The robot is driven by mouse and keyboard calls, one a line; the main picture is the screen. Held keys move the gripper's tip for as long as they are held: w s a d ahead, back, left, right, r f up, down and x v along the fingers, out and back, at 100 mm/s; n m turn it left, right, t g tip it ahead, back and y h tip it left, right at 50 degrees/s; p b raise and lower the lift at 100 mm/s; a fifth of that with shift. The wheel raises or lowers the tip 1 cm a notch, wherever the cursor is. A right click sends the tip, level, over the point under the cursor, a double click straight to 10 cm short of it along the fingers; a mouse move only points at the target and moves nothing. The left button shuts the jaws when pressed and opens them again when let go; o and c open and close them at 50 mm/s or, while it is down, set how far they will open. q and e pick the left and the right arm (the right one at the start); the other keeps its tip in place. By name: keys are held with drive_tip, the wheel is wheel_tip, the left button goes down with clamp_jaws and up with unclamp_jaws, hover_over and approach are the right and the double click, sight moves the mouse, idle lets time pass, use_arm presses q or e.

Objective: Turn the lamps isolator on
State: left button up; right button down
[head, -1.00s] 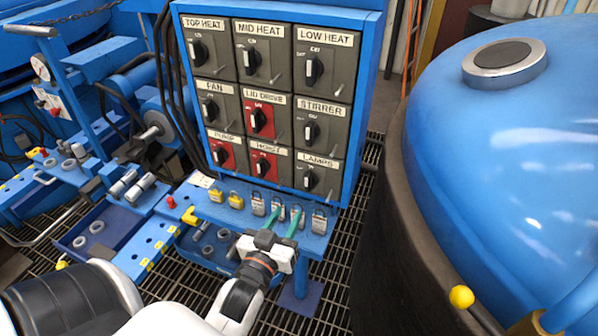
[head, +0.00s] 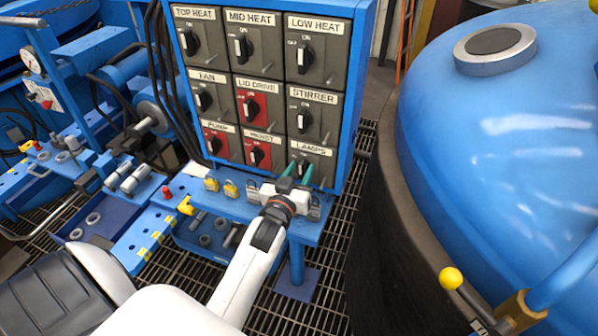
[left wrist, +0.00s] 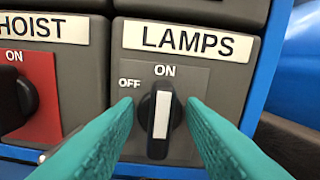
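The lamps isolator (left wrist: 161,122) is a black rotary knob with a white stripe on a grey plate. Its label is above it, with ON at the top and OFF at the upper left. The stripe stands nearly upright, its upper end under ON. My left gripper (left wrist: 161,104) is open, its two teal fingers on either side of the knob, with small gaps showing. In the head view the left gripper (head: 301,169) reaches the panel's bottom right switch, and its fingers partly hide the knob. My right gripper is not in view.
The hoist switch (head: 257,155) is directly left of the lamps switch and the stirrer switch (head: 304,119) is above it. A blue shelf with padlocks (head: 231,188) lies below the panel. The large blue furnace lid (head: 500,130) stands to the right.

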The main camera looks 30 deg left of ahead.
use_arm(q)
drive_tip(key=shift+c, duration=0.4)
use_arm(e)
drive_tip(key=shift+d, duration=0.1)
use_arm(q)
clamp_jaws()
drive_tip(key=shift+r+m+p, duration=0.15)
drive_tip(key=shift+m+p, duration=0.25)
drive_tip(key=shift+m, duration=0.1)
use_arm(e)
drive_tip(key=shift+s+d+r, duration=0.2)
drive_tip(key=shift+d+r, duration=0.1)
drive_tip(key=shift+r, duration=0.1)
use_arm(q)
drive_tip(key=shift+o, duration=0.4)
unclamp_jaws()
drive_tip(key=shift+s, duration=0.1)
